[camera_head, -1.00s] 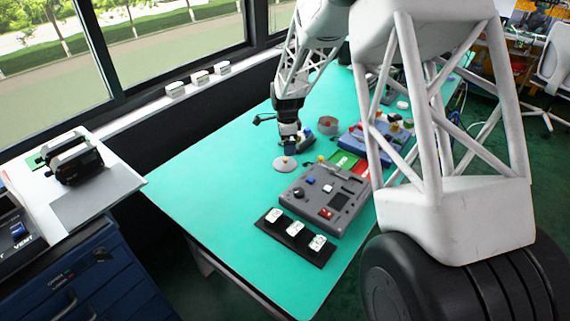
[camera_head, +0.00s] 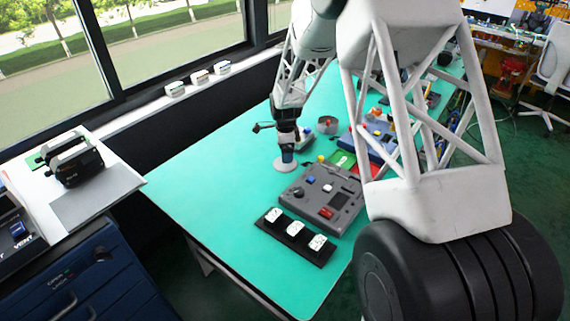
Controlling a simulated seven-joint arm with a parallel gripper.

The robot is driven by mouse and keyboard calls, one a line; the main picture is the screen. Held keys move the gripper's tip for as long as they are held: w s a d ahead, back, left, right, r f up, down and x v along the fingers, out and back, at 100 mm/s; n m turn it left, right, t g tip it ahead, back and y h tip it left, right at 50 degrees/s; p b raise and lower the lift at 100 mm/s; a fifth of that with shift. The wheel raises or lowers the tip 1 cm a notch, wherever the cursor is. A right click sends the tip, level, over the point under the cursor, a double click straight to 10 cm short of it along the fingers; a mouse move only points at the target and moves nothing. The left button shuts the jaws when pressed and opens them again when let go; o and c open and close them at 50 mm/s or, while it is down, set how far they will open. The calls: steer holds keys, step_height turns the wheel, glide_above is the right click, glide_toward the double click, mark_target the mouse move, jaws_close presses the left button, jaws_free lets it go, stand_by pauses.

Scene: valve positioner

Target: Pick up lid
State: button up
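The lid (camera_head: 280,166) is a pale grey disc lying flat on the teal table, left of the grey control box. My gripper (camera_head: 287,158) is right over the lid, pointing down, with its tips at or just above the lid's middle. The tips hide the lid's centre, where a small knob showed earlier. The fingers are too small to tell whether they are open or closed on it.
The grey control box (camera_head: 326,197) and a black strip with three white blocks (camera_head: 295,231) are close by. The table's left part (camera_head: 215,180) is clear.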

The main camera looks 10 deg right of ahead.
mark_target(277, 164)
steer(key=shift+f, duration=0.1)
steer(key=shift+f, duration=2.5)
steer(key=shift+c, duration=0.3)
steer(key=c, duration=0.8)
